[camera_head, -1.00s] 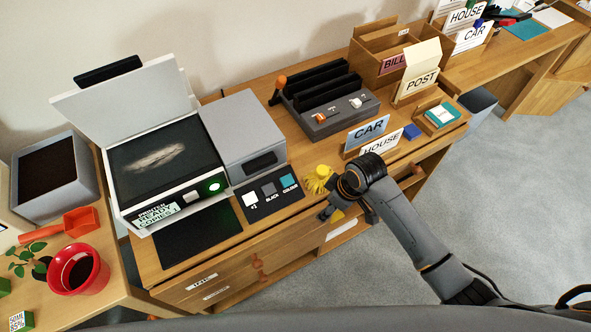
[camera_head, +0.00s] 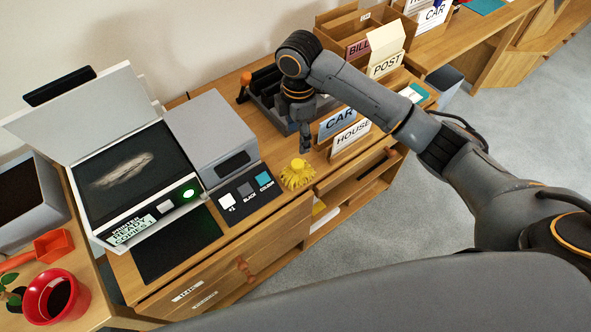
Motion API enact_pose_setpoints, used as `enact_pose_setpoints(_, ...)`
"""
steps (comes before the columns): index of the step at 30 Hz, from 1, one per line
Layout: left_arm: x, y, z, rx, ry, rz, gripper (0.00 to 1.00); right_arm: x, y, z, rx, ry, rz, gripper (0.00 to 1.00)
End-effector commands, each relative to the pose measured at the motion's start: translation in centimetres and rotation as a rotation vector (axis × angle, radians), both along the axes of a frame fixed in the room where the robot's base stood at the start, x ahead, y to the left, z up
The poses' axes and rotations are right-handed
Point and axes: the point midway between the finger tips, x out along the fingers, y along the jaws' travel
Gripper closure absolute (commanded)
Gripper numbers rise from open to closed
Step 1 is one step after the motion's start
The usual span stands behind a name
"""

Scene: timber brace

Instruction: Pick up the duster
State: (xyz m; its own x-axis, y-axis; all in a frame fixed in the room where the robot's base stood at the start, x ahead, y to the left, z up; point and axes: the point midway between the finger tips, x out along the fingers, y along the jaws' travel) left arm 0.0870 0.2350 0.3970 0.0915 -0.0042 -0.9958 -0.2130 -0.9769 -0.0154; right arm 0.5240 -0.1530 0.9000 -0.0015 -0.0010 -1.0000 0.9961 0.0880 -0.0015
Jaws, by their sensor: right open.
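The duster (camera_head: 298,177) is a yellow, fringed bundle with a small round top. It sits on the wooden desk, right of the copier's button panel and near the desk's front edge. My right gripper (camera_head: 305,146) points down just behind and above the duster, apart from it. It is open and holds nothing. Its fingers show small and partly overlap. My left gripper is out of view.
The copier (camera_head: 187,194) with its lid up stands left of the duster. CAR (camera_head: 337,121) and HOUSE (camera_head: 350,136) cards stand close on the right. A dark slotted holder (camera_head: 264,113) is behind my gripper. An open shelf lies below the desk's front edge.

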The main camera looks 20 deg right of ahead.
Motion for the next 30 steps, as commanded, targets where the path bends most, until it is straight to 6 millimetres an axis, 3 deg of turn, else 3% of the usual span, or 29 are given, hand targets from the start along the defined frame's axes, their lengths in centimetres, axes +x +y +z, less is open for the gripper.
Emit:
enact_pose_setpoints(9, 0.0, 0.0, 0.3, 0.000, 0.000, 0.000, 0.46, -0.2, 0.0, -6.1, 0.000, 0.003, -0.003, 0.41)
enact_pose_setpoints(17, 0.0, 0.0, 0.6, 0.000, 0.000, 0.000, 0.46, -0.3, 0.2, -8.0, 0.001, 0.001, -0.002, 0.41)
enact_pose_setpoints(25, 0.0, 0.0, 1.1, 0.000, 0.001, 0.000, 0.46, -0.7, 0.5, -11.8, -0.001, 0.001, -0.003, 0.41)
enact_pose_setpoints(30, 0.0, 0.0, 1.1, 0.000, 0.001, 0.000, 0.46, -0.6, 0.5, -12.5, 0.000, -0.002, -0.001, 0.41)
